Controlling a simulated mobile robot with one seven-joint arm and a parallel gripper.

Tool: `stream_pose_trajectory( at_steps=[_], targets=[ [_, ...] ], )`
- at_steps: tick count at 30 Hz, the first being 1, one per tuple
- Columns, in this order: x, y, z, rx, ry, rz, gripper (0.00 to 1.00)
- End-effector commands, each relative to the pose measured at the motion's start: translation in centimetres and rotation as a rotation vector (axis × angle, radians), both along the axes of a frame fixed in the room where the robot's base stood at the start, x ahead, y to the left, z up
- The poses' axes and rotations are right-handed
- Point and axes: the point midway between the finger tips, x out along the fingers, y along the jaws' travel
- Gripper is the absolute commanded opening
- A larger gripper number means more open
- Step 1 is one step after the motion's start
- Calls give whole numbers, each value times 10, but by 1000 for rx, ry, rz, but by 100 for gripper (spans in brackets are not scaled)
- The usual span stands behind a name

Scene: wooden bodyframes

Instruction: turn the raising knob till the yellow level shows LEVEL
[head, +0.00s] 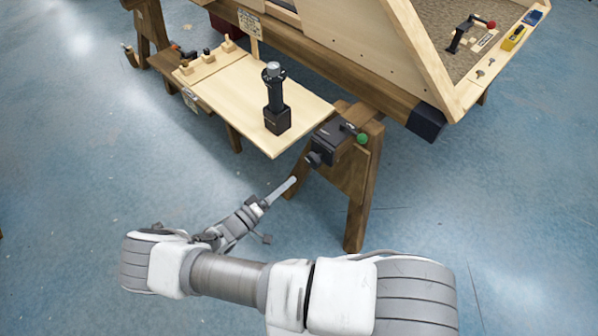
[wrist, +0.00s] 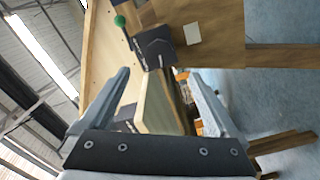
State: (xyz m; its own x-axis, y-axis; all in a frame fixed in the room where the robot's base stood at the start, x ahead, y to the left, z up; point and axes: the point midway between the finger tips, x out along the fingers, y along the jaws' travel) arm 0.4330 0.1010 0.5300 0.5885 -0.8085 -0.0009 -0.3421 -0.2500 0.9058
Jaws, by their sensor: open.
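A small yellow level (head: 513,38) lies at the right edge of the wooden body in the head view; its reading is too small to tell. A black clamp-like unit (head: 335,143) with a round black knob (head: 314,159) and a green ball handle (head: 362,138) is fixed at the trestle. I cannot tell whether this knob is the raising knob. The unit also shows in the wrist view (wrist: 158,48), beyond my fingertips. My gripper (head: 292,182) is close below and left of the black knob, seemingly apart from it. In the wrist view, my gripper (wrist: 160,75) is open and empty.
A light wooden board (head: 225,92) carries a black upright post tool (head: 275,95) just above my gripper. A wooden trestle leg (head: 358,210) stands at the right. A crank with a red ball (head: 490,24) is by the level. Blue floor lies open around.

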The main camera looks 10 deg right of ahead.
Motion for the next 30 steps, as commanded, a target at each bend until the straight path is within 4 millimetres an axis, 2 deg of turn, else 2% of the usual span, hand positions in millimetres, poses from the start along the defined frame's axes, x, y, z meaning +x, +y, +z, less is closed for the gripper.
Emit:
stream_pose_trajectory(
  at_steps=[3, 9, 30],
  targets=[
    [-13, 19, 1, 1, 1, 2, 95],
    [-25, 35, 0, 1, -1, 1, 95],
    [-27, 37, 2, 5, 5, -11, 95]
  ],
)
